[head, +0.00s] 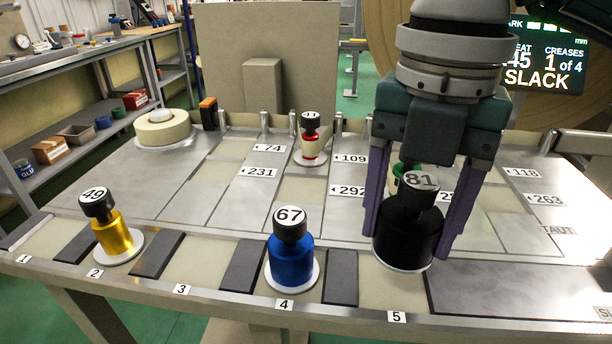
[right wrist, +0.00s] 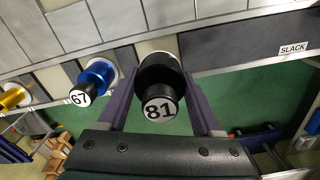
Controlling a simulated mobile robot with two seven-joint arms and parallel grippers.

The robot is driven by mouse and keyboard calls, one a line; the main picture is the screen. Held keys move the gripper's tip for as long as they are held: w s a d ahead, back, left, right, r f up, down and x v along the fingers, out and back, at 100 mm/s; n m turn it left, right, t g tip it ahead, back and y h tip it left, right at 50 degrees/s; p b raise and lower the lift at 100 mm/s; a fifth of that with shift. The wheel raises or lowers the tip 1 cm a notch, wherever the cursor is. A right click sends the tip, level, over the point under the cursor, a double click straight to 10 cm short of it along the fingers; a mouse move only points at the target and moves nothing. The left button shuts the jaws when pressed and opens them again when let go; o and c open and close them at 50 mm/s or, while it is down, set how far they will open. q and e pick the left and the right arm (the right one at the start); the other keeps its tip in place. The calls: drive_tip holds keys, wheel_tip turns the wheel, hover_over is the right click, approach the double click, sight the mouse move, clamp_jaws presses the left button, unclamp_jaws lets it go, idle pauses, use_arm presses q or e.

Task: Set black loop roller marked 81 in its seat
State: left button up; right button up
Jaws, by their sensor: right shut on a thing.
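The black roller marked 81 (head: 405,240) is upright between the purple fingers of my right gripper (head: 412,225), which is shut on it. Its white base shows just behind the label 5 (head: 396,317), over the front row of the table. I cannot tell if the base touches the surface. In the right wrist view the roller's numbered top (right wrist: 159,110) sits between the fingers (right wrist: 160,100), and pale and grey pads show beyond it. My left gripper is not in view.
A blue roller marked 67 (head: 291,262) stands left of it at label 4, a gold roller 49 (head: 110,236) near label 2. A red-and-white roller (head: 309,146) stands further back. A green roller (head: 396,182) is partly hidden behind my gripper. A dark pad (head: 510,287) lies to the right.

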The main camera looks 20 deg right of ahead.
sight(421, 181)
drive_tip(key=shift+a+f+b, duration=0.1)
drive_tip(key=shift+f+b, duration=0.25)
drive_tip(key=shift+f, duration=1.95)
drive_tip(key=shift+f, duration=0.1)
drive_tip(key=o, duration=1)
drive_tip(key=shift+f, duration=0.1)
drive_tip(key=o, duration=0.5)
drive_tip(key=shift+r, duration=0.4)
wheel_tip(421, 181, up, 12)
drive_tip(key=shift+f+p, duration=0.15)
drive_tip(key=shift+p, duration=0.9)
